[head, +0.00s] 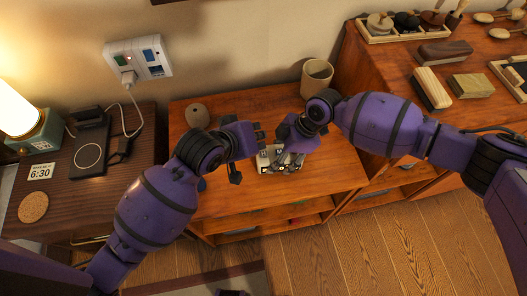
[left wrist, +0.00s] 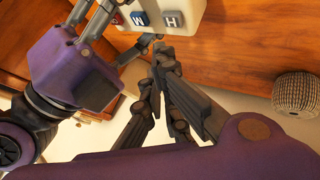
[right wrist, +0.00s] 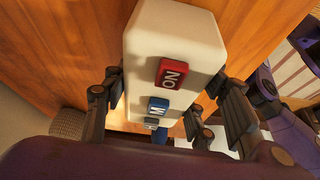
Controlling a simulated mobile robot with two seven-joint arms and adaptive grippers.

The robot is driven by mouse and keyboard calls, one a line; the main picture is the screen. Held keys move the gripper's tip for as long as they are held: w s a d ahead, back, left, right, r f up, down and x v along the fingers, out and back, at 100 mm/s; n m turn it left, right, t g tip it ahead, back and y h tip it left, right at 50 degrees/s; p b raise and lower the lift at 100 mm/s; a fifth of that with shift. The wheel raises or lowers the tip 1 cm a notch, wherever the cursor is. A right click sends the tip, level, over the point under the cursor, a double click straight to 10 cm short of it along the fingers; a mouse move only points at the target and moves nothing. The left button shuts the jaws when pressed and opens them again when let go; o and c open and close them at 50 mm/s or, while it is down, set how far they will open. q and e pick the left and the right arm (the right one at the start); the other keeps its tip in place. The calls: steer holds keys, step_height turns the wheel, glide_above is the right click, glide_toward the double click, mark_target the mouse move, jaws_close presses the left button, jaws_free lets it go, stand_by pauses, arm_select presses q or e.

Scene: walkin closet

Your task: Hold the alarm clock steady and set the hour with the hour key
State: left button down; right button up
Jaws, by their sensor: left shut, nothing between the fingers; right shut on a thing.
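The white alarm clock (head: 265,161) is on the wooden cabinet top, partly hidden by my grippers. The right wrist view shows its white body (right wrist: 175,30), red ON key (right wrist: 172,73) and blue M key (right wrist: 158,107); the H key (right wrist: 150,125) is partly hidden. My right gripper (head: 288,162) is shut on the clock, a finger on either side. My left gripper (head: 259,135) is shut and empty beside the clock.
A woven round object (head: 197,115) and a beige cup (head: 316,77) stand farther back on the cabinet. A dark side table at left holds a charger (head: 90,155), a 6:30 card (head: 40,172) and a cork coaster (head: 33,207). Brushes and blocks (head: 432,88) are on the right cabinet.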

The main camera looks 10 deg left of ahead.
arm_select(q)
steer(key=shift+f, duration=0.85)
stand_by(0.8)
steer(key=shift+f, duration=0.4)
steer(key=shift+f, duration=0.45)
stand_by(0.8)
steer(key=shift+r, duration=0.85)
steer(key=shift+r, duration=2.55)
